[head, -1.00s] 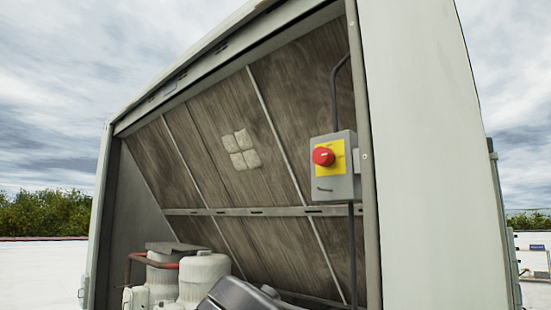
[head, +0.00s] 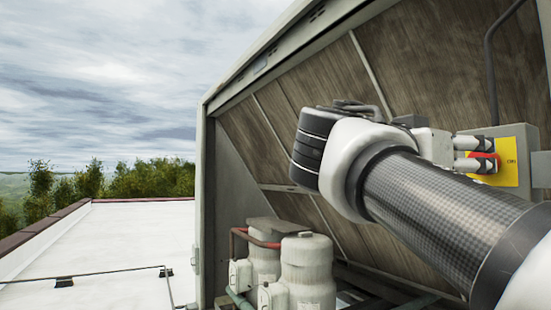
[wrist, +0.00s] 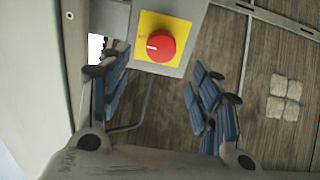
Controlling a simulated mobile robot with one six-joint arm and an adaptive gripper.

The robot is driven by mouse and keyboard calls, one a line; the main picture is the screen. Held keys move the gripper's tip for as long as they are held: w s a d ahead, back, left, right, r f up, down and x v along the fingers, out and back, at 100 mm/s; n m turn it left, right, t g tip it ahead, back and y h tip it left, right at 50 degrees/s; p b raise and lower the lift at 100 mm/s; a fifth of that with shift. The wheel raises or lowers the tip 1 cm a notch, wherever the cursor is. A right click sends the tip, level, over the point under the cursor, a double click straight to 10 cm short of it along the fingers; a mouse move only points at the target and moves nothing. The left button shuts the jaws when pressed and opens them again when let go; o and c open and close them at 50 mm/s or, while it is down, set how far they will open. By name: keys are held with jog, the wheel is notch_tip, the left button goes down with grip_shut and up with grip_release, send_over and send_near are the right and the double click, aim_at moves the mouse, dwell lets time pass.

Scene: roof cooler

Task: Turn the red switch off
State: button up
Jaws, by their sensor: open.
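The red switch (wrist: 161,46) is a round red knob on a yellow plate (wrist: 178,24), on the front of a grey box (wrist: 198,12). Its white mark points left in the wrist view. In the head view the red switch (head: 487,162) is partly hidden behind my gripper (head: 469,154), whose fingers reach toward the box. In the wrist view my gripper (wrist: 160,95) is open, with blue-padded fingers apart on the left and right and nothing between them. The knob lies just beyond the tips, roughly centred; contact cannot be told.
The box hangs inside the cooler's open housing (head: 205,200), near a wooden-looking slatted panel (head: 430,60). A dark conduit (head: 490,70) rises above the box. Pale compressor tanks (head: 306,270) stand below my arm. The white roof (head: 120,240) is open at left.

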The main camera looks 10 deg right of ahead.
jog(key=p+x, duration=0.3)
jog(key=x, duration=0.7)
jog(key=shift+w+d, duration=0.15)
jog(key=shift+c, duration=0.5)
jog(key=c, duration=0.9)
